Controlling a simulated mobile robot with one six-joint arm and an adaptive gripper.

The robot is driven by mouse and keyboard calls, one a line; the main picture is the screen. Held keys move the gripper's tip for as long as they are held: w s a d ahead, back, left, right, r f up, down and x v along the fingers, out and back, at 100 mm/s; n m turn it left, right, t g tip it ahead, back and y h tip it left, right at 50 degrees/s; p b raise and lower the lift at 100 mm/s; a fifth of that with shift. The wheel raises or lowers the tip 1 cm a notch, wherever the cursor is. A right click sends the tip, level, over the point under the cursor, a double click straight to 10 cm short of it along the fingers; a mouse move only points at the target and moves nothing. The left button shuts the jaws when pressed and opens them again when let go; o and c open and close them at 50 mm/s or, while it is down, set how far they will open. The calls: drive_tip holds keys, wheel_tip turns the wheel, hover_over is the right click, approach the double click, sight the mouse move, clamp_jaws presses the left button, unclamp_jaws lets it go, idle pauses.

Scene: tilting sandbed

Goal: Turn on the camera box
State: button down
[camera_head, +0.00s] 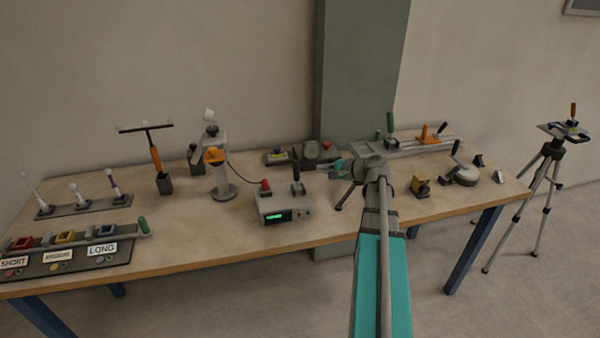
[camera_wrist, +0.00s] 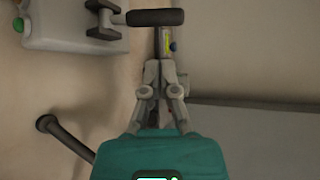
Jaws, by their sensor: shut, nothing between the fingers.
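The grey box with a green lit display (camera_head: 284,208), which I take as the camera box, stands at the table's front middle. A red knob (camera_head: 265,184) and a dark-handled lever (camera_head: 297,168) are on its top. In the wrist view, part of a pale box (camera_wrist: 75,25) is at the upper left, with a lever and its dark bar handle (camera_wrist: 155,17) reaching right. My gripper (camera_head: 329,171) is right of the box and lever in the head view. In the wrist view my gripper (camera_wrist: 160,68) is shut and empty, just below the handle; contact cannot be told.
A stand with an orange part (camera_head: 215,157) is left of the box, with a dark cable running toward it. A dark rod (camera_wrist: 65,137) shows in the wrist view. A clamp rail (camera_head: 405,146) and yellow block (camera_head: 420,187) stand to the right. The left front holds a labelled panel (camera_head: 75,262).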

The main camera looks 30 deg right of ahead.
sight(296, 175)
drive_tip(key=shift+d, duration=0.3)
drive_tip(key=shift+w+a, duration=0.1)
drive_tip(key=shift+b+x, duration=1.65)
drive_tip(key=shift+x, duration=3.2)
